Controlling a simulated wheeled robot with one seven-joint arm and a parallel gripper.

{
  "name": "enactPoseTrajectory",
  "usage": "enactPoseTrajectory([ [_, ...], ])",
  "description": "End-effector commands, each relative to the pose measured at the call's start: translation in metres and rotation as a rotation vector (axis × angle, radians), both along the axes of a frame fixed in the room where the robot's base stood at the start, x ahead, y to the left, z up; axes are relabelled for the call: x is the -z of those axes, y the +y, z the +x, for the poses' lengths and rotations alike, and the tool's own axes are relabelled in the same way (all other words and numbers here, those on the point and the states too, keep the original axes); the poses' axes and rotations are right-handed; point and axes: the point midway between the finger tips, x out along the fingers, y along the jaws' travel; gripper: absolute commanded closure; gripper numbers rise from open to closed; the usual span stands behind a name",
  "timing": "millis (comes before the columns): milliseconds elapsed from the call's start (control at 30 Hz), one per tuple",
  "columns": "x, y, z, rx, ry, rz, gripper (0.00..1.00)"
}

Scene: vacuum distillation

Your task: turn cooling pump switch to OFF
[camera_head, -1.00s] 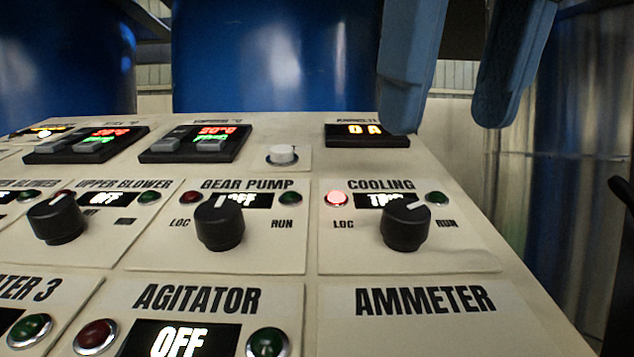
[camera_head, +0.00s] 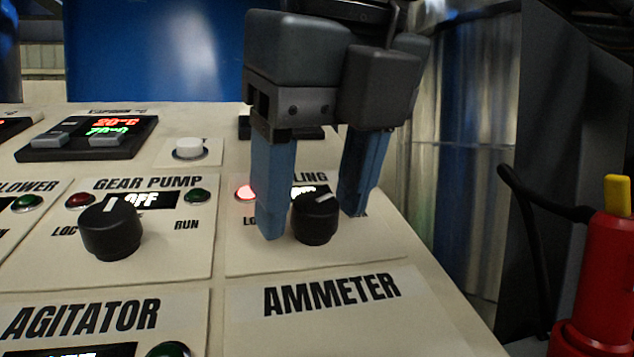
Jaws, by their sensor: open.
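The cooling pump switch is a black round knob (camera_head: 316,219) on the cooling panel (camera_head: 330,258), right of the gear pump panel. Its white pointer mark is turned toward the upper right. The red lamp (camera_head: 245,191) on this panel is lit. My gripper (camera_head: 312,222) is open, with one blue finger on each side of the knob. The left finger reaches low beside the knob and the right finger is beside and slightly behind it. I cannot tell whether either finger touches it. The gripper hides much of the panel's label, its display and the green lamp.
The gear pump knob (camera_head: 111,228) stands to the left, its display (camera_head: 143,200) reading OFF. A white button (camera_head: 189,148) is above it. The ammeter label (camera_head: 332,293) lies in front. Right of the console are a metal vessel (camera_head: 460,150) and a red object (camera_head: 603,270) with a yellow top.

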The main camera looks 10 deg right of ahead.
Motion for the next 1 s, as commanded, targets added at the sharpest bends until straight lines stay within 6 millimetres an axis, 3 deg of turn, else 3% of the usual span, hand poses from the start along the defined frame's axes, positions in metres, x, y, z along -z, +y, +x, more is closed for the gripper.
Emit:
enactPoseTrajectory([
  [67, -0.0001, 0.0, 0.0, 0.0, 0.0, 0.0, 0.38],
  [667, -0.0004, -0.0001, 0.0, 0.001, 0.0, 0.0, 0.94],
  [1000, 0.0011, 0.0, 0.0002, -0.048, -0.001, -0.02, 0.94],
])
